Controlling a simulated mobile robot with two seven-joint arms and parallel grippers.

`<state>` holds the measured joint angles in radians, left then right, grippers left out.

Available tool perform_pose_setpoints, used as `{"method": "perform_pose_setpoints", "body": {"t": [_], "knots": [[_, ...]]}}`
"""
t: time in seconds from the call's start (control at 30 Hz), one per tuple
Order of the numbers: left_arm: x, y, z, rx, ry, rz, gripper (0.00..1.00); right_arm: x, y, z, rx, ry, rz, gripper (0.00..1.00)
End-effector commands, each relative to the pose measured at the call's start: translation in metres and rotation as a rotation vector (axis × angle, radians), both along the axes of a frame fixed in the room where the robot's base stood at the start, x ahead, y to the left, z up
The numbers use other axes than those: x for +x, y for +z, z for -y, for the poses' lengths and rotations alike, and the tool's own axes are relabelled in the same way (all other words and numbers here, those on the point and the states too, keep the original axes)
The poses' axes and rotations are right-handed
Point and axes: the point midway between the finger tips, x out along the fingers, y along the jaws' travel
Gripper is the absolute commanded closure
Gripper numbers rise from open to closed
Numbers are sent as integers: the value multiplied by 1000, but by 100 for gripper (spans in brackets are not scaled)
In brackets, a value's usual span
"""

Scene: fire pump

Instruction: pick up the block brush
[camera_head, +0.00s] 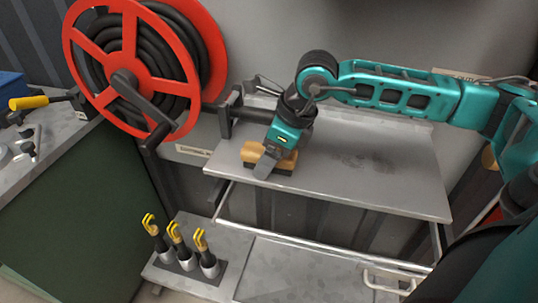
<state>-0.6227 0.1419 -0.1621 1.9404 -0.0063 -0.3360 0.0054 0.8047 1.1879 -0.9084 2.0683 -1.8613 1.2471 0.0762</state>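The block brush (250,152) has a tan block over dark bristles and sits near the front left edge of the grey metal shelf (370,165). My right gripper (266,160) comes down over it from my teal arm on the right. One grey finger lies across the near side of the block, with tan showing on both sides of it. The other finger is hidden, so I cannot tell whether the grip is closed on the brush. My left gripper is not in view.
A red hose reel (185,62) stands close left of the shelf. Below are several yellow-tipped tools in a holder (182,262). A green cabinet (85,220) with a grey top is at the left. The shelf's right half is clear.

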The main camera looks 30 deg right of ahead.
Motion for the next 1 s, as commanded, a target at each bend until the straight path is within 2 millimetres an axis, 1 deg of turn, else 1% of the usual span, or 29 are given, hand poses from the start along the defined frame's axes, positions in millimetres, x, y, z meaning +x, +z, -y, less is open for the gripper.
{"method": "perform_pose_setpoints", "body": {"t": [0.57, 0.67, 1.0], "knots": [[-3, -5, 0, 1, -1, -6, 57, 1, -3, 0, 1, 0, 1, 23], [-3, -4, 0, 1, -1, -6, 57, 1, -3, 0, 0, 0, 0, 31], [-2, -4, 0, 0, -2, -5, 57, 1, -3, 0, 0, 0, 0, 64]]}}
